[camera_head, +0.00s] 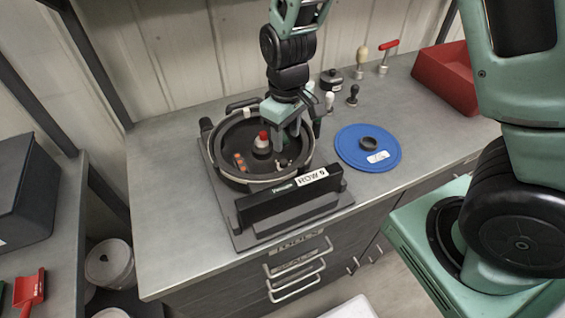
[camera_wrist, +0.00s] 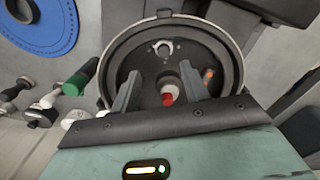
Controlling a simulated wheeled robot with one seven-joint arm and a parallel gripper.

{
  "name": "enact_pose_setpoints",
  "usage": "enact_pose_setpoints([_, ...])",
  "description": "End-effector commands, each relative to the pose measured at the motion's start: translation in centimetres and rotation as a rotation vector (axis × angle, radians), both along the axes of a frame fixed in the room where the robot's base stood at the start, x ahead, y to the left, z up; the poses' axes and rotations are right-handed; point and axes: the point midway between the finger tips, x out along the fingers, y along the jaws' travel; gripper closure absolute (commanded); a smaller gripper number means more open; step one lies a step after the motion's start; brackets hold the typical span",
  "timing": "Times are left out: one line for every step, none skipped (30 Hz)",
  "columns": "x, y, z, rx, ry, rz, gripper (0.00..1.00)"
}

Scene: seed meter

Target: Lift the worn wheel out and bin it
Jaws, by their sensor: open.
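The round meter housing (camera_head: 220,172) stands open in a dark cradle with a white "ROW" label; its rim also shows in the wrist view (camera_wrist: 113,55). Inside are a red-tipped centre post (camera_head: 262,140), a small orange-red part (camera_head: 240,162) at the left and a small pale ringed part (camera_head: 283,162). In the wrist view the orange part (camera_wrist: 208,75) lies right of the red tip (camera_wrist: 167,98), and the ringed part (camera_wrist: 162,48) beyond it. I cannot tell which is the worn wheel. My gripper (camera_head: 284,122) is open and empty over the housing, its fingers (camera_wrist: 160,88) either side of the red tip.
A blue disc (camera_head: 350,150) with a dark hub lies right of the housing. Several handled tools, including a red-handled one (camera_head: 385,57), stand behind. A red bin (camera_head: 440,80) is at back right; a black bin (camera_head: 30,190) is at left. The counter's left front is clear.

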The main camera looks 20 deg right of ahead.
Motion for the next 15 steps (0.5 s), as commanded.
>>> enact_pose_setpoints([-0.1, -0.1, -0.8, -0.002, 0.006, -0.001, 0.55])
enact_pose_setpoints([-0.1, 0.0, -1.2, -0.001, 0.004, -0.002, 0.55])
enact_pose_setpoints([-0.1, 0.0, -1.7, -0.001, 0.004, -0.001, 0.55])
enact_pose_setpoints([-0.1, 0.0, -2.0, -0.001, 0.003, -0.001, 0.55])
enact_pose_setpoints([0.0, 0.0, -2.2, -0.001, 0.002, 0.000, 0.55])
enact_pose_setpoints([-0.1, 0.0, -2.5, 0.000, 0.002, 0.000, 0.55])
enact_pose_setpoints([-0.1, 0.0, -2.6, 0.000, 0.002, -0.001, 0.55])
enact_pose_setpoints([-0.1, 0.0, -2.7, 0.000, 0.001, -0.001, 0.55])
enact_pose_setpoints([0.0, 0.1, -2.8, 0.000, 0.001, -0.001, 0.55])
enact_pose_setpoints([-0.1, 0.1, -3.0, 0.000, 0.001, -0.001, 0.55])
enact_pose_setpoints([-0.1, 0.1, -3.1, 0.000, 0.002, 0.000, 0.55])
enact_pose_setpoints([-0.1, 0.2, -3.5, -0.001, 0.004, 0.000, 0.55])
enact_pose_setpoints([-0.1, 0.3, -3.8, -0.001, 0.004, 0.000, 0.55])
enact_pose_setpoints([-0.2, 0.3, -4.1, -0.001, 0.004, -0.001, 0.55])
enact_pose_setpoints([-0.2, 0.5, -4.6, -0.001, 0.005, 0.000, 0.55])
